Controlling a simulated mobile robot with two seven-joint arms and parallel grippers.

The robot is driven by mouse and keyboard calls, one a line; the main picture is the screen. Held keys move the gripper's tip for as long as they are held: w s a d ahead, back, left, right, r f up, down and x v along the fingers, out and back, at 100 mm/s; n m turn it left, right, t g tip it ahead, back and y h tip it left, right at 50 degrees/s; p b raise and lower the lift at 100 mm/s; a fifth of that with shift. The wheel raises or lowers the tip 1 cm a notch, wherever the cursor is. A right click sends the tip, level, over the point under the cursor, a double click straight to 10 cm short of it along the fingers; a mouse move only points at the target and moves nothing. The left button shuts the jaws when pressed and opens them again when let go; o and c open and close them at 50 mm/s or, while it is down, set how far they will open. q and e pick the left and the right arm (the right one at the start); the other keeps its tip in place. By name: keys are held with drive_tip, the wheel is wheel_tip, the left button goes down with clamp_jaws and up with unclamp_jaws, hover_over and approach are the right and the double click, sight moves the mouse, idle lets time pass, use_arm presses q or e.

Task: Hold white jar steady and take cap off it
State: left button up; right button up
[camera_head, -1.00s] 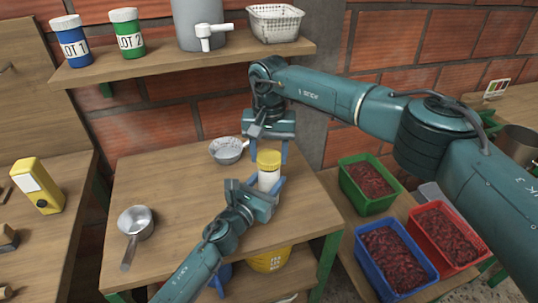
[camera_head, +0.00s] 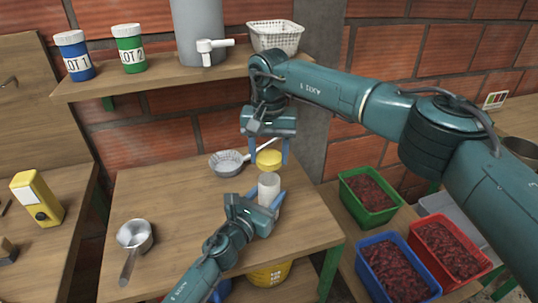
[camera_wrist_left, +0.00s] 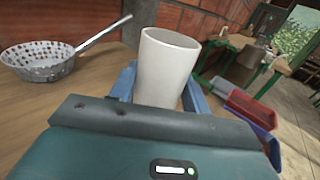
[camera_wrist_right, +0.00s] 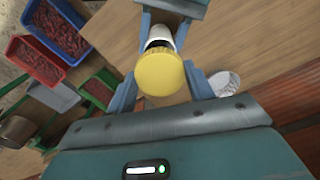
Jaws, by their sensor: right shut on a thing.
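The white jar (camera_head: 268,190) stands upright with its open mouth up, between the fingers of my left gripper (camera_head: 258,203). In the left wrist view, the jar (camera_wrist_left: 165,70) has a finger against each side, and its rim is bare. The yellow cap (camera_head: 269,160) is between the fingers of my right gripper (camera_head: 269,155), which comes from above and is shut on it. The cap is just above the jar, with a small gap between them. In the right wrist view, the cap (camera_wrist_right: 161,72) covers part of the jar (camera_wrist_right: 162,35).
A strainer (camera_head: 228,163) lies on the wooden table behind the jar, and a metal scoop (camera_head: 134,237) lies at the left. A shelf (camera_head: 180,78) with labelled jars is above. Green, blue and red crates (camera_head: 370,190) stand at the right.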

use_arm(q)
drive_tip(key=o, duration=0.5)
